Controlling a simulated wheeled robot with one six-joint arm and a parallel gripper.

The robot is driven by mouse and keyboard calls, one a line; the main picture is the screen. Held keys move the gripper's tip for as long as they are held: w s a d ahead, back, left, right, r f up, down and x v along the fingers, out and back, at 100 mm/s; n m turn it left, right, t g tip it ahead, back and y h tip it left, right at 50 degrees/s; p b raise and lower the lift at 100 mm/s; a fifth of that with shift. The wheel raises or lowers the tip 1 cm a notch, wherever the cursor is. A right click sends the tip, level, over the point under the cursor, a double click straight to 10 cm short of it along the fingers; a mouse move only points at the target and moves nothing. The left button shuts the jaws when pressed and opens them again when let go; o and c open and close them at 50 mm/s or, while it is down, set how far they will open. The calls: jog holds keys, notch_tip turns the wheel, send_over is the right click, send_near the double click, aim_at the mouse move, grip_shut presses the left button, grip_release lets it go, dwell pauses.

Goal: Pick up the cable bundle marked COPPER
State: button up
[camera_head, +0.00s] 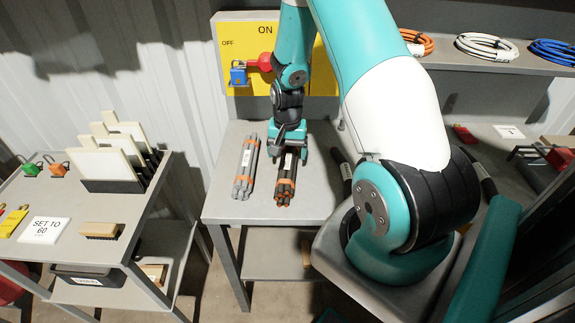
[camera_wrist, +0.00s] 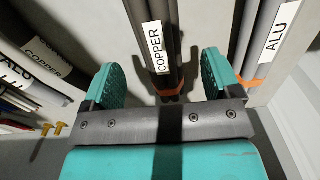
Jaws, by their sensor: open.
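The dark cable bundle with the white COPPER label (camera_wrist: 155,48) lies on the grey table, bound with orange ties. It also shows in the head view (camera_head: 286,187), with copper-coloured ends towards the camera. My gripper (camera_wrist: 160,76) is open, and its two teal fingers stand either side of the COPPER bundle in the wrist view. In the head view, my gripper (camera_head: 290,150) is over the far part of that bundle and hides it there. I cannot tell whether the fingers touch it. A grey bundle labelled ALU (camera_wrist: 272,35) lies beside it, left in the head view (camera_head: 245,168).
The table (camera_head: 225,208) has bare room in front. More COPPER (camera_wrist: 45,55) and ALU labels show at the wrist view's left edge. A yellow ON/OFF panel (camera_head: 232,50) stands behind. A cart with a SET TO 60 sign (camera_head: 44,230) is at left; a shelf with cable coils (camera_head: 487,46) is at right.

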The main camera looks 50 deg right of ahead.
aim_at(288, 161)
jog(key=shift+d+f+p, duration=0.1)
jog(key=shift+f+p, duration=0.85)
jog(key=shift+f, duration=2.05)
jog(key=shift+c, duration=0.2)
jog(key=c, duration=1.4)
grip_shut()
jog(key=shift+r, duration=0.1)
